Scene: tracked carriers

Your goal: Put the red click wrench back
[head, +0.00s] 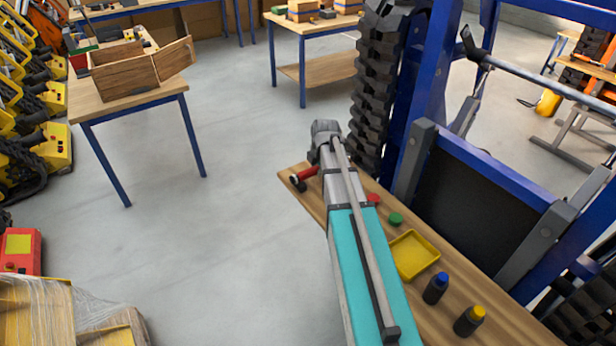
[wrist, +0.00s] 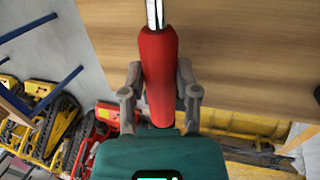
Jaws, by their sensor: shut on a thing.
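The red click wrench (wrist: 160,75) is between the two grey fingers of my gripper (wrist: 160,95) in the wrist view. The fingers are shut on its red handle, and its bright metal shaft runs out of the top of that view. In the head view a short red handle with a dark end (head: 306,174) shows left of my arm, over the far end of a wooden bench (head: 452,268). My arm hides the rest of the wrench there. I cannot tell whether the wrench touches the bench. Its resting place cannot be made out.
A blue frame (head: 500,170) with dark tracks rises behind. Open floor (head: 240,230) lies left.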

